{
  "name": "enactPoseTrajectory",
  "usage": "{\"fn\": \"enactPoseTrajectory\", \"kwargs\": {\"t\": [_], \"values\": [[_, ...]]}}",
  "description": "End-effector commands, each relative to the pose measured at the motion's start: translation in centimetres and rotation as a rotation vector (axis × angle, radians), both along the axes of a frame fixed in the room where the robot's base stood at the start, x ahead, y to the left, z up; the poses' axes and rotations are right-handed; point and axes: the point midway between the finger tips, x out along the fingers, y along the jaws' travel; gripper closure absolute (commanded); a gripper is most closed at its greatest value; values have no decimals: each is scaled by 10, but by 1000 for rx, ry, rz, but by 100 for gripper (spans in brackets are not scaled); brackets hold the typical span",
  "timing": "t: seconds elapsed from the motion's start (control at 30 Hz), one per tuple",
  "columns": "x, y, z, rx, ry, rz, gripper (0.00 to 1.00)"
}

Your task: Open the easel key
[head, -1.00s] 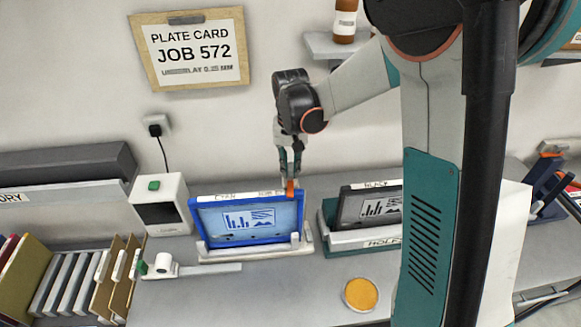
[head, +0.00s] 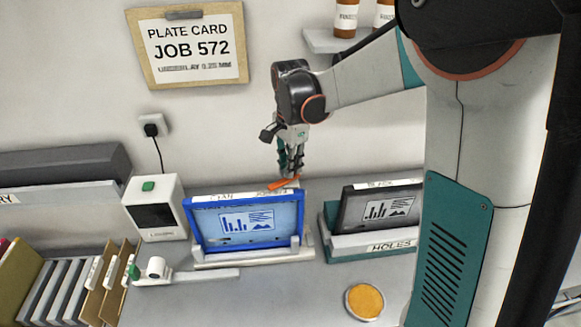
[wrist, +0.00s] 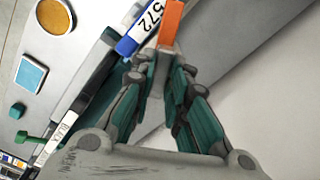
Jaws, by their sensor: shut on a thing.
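The orange easel key (head: 284,184) lies slanted along the top right of the easel, above the blue-framed plate (head: 248,220). My gripper (head: 289,171) comes down from above and is shut on the key. In the wrist view the orange key (wrist: 171,20) sticks out beyond my fingertips (wrist: 163,58), next to the white "572" label on the blue frame (wrist: 127,46). The plate stands upright, leaning back in the pale easel (head: 222,261).
A dark-framed plate in a "HOLES" stand (head: 372,242) is to the right. A white box with a green button (head: 157,212) is to the left. An orange round dish (head: 364,301) sits in front. The bench front between is clear. Bottles stand on a shelf (head: 330,40) above.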

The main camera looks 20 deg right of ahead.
Motion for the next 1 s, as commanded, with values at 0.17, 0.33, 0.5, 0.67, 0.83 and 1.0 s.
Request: {"fn": "enactPoseTrajectory", "kwargs": {"t": [0.17,0.33,0.5,0.67,0.83,1.0], "values": [[1,0,-1,0,-1,-159,100],[1,0,-1,0,-1,-296,100],[1,0,0,0,-1,-401,100],[1,0,0,0,-1,-469,100],[1,0,1,0,-2,-509,100],[1,0,1,0,-2,-522,100]]}}
